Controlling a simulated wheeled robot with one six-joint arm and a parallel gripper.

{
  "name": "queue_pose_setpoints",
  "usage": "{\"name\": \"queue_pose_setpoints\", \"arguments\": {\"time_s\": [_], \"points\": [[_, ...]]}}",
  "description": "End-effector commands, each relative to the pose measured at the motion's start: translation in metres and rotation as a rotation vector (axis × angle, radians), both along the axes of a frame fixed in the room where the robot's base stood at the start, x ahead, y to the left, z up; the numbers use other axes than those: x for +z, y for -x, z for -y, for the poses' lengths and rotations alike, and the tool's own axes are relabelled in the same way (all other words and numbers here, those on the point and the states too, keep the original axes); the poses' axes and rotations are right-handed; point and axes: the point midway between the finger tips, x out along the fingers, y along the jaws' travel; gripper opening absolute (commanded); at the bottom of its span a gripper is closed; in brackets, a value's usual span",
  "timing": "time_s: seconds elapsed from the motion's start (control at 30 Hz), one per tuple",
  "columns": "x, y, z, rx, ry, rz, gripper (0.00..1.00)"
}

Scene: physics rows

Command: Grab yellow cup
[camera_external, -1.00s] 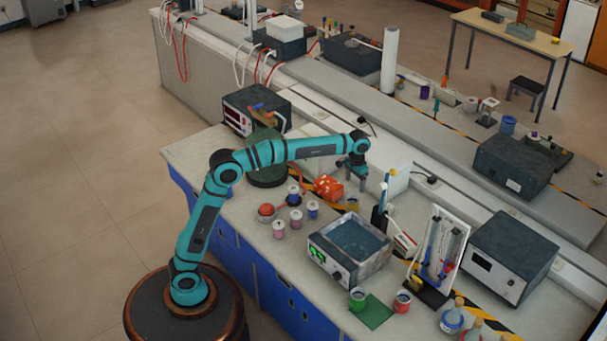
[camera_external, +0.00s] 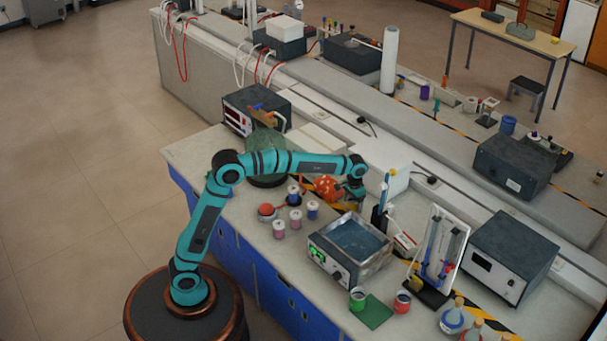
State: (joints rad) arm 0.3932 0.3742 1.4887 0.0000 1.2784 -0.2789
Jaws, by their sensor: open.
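I cannot clearly make out a yellow cup; small yellowish patches show low beside my gripper, and my gripper may hide part of what is there. My gripper (camera_external: 353,196) is open, pointing down low over the bench behind the water bath. An orange-red spotted object (camera_external: 326,187) lies just left of it. A green cup (camera_external: 357,298) and a red cup (camera_external: 402,302) stand at the front of the bench, well away from my gripper.
Several small lidded jars (camera_external: 279,229) and a red round item (camera_external: 266,210) stand left of the gripper. The water bath (camera_external: 350,246) stands in front. A white box (camera_external: 386,164) is close behind at right.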

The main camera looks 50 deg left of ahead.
Motion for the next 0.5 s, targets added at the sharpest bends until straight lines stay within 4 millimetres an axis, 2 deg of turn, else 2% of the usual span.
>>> {"name": "queue_pose_setpoints", "arguments": {"time_s": [0.13, 0.37, 0.5], "points": [[-0.017, 0.000, 0.000, 0.000, 0.000, -0.001, 0.79], [-0.019, 0.000, 0.000, 0.000, 0.000, 0.000, 0.79], [-0.019, 0.000, 0.000, 0.000, 0.000, 0.000, 0.53]]}}
